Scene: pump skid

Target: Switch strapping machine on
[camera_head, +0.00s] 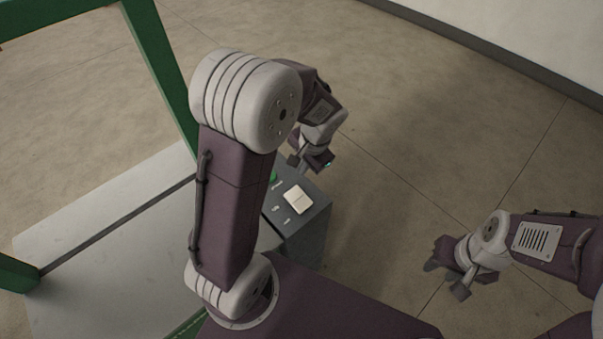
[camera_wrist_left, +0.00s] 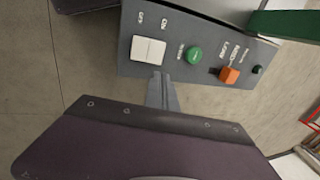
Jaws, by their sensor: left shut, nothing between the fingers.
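The strapping machine has a pale grey top (camera_head: 105,265) and a dark grey control box (camera_head: 305,232). A white rocker switch (camera_head: 298,199) is on the box's panel and shows in the left wrist view (camera_wrist_left: 148,50), beside small OFF and ON labels. A green button (camera_wrist_left: 194,55) sits beside it, partly visible in the head view (camera_head: 273,177). My left gripper (camera_wrist_left: 163,92) is shut and empty, its tips near the panel edge below the rocker and green button; contact cannot be told. In the head view it (camera_head: 302,166) is beyond the rocker. My right gripper (camera_head: 447,279) is open and empty over the floor.
An orange knob (camera_wrist_left: 229,75) and a small dark knob (camera_wrist_left: 257,70) are farther along the panel. A green frame (camera_head: 160,65) rises over the machine at the left. The floor (camera_head: 400,160) right of the box is clear.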

